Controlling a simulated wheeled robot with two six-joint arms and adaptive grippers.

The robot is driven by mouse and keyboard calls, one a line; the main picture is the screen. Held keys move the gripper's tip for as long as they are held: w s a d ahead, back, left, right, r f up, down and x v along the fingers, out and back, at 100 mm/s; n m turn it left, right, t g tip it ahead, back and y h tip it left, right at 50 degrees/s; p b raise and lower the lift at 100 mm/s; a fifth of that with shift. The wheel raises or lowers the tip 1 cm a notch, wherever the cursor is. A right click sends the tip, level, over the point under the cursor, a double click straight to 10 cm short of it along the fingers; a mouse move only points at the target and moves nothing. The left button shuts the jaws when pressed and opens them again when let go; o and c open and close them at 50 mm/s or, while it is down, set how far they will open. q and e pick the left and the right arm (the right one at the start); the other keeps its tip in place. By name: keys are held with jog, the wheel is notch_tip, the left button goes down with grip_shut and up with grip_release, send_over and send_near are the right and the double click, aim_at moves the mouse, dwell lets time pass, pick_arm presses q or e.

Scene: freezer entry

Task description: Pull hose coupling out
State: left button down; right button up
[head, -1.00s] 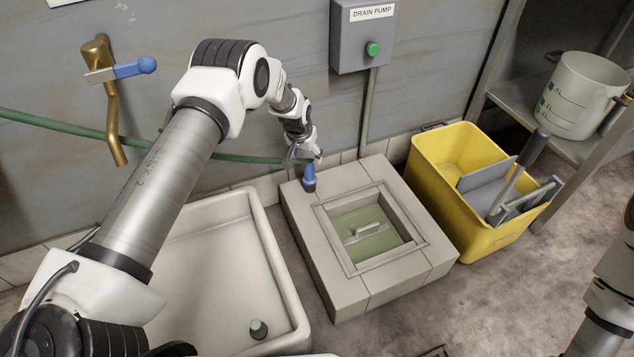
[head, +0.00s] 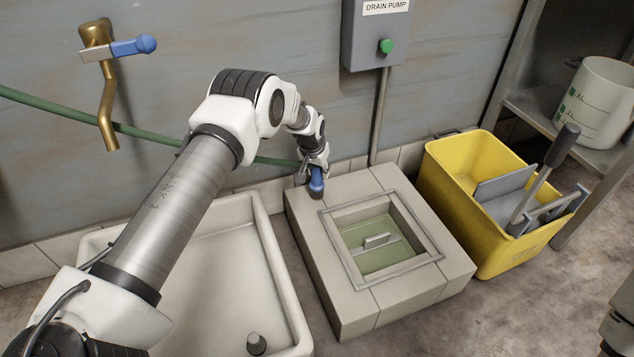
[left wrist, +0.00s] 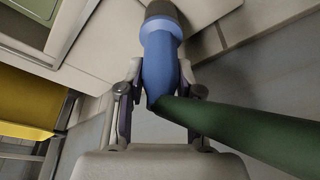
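The blue hose coupling (head: 316,182) stands upright at the back left corner of the raised stone curb. In the left wrist view the blue coupling (left wrist: 160,60) has a dark end at the pale stone, and the green hose (left wrist: 240,130) leaves its near end. My left gripper (head: 315,168) is over the coupling from above. In the left wrist view my left gripper's fingers (left wrist: 160,75) lie along both sides of the blue body and appear to touch it. My right gripper is out of view; only part of my right arm shows at the lower right.
The stone curb (head: 312,255) surrounds a framed pit with a green cover. A white basin (head: 278,265) is at its left, a yellow bucket (head: 500,255) at its right. The wall behind carries a brass tap (head: 105,85) and a grey drain pump box (head: 365,40).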

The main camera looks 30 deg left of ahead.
pick_arm(q)
jog(key=shift+r+p, duration=0.7)
jog(key=shift+r, duration=0.05)
dwell(0.6)
jog(key=shift+r+p, duration=2.2)
jog(key=shift+r, duration=0.55)
